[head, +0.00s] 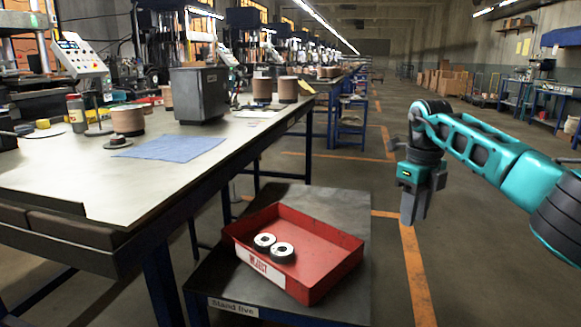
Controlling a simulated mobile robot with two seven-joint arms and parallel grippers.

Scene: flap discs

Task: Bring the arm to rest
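My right arm (490,150) reaches in from the right edge. Its gripper (414,207) hangs fingers down over the open floor, to the right of the low stand. The grey fingers overlap from this angle, so I cannot tell whether they are apart; I see nothing held in them. My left gripper is not in view. Two flap discs, dark with white centres, lie in the red tray labelled "REJECT" (338,243): one disc (264,241) at the left and another (282,252) beside it.
The red tray sits on a low dark stand (335,200). A long workbench (60,180) on the left holds a blue cloth (170,147), a dark grey bin (199,95) and brown cylinders (128,121). The floor aisle around the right gripper is clear.

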